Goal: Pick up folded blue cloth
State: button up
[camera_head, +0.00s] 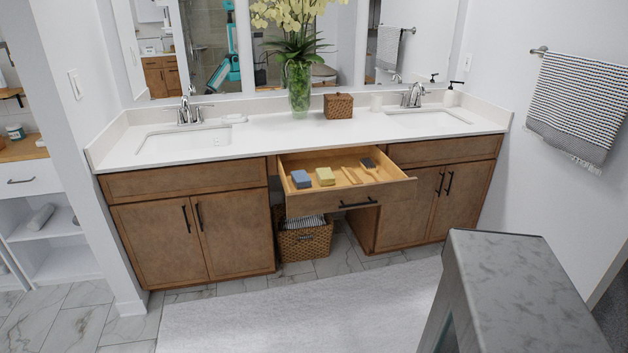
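The folded blue cloth (301,179) lies in the left part of the open wooden drawer (320,203) under the vanity counter. A yellow folded cloth or sponge-like block (325,176) lies just to its right, with a small gap between them. My gripper is not directly in view. A teal and white arm shows only as a reflection in the mirror (228,70), and its fingers cannot be made out there.
The drawer also holds a wooden brush or comb (351,175) and a dark-headed brush (369,165). A wicker basket (304,242) stands below. A grey marbled block (525,290) fills the lower right. The rug (300,315) before the vanity is clear.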

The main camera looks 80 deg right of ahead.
aim_at(300, 179)
jog(key=z, duration=0.5)
jog(key=i, duration=0.55)
jog(key=z, duration=0.7)
jog(key=i, duration=0.6)
jog(key=z, duration=0.35)
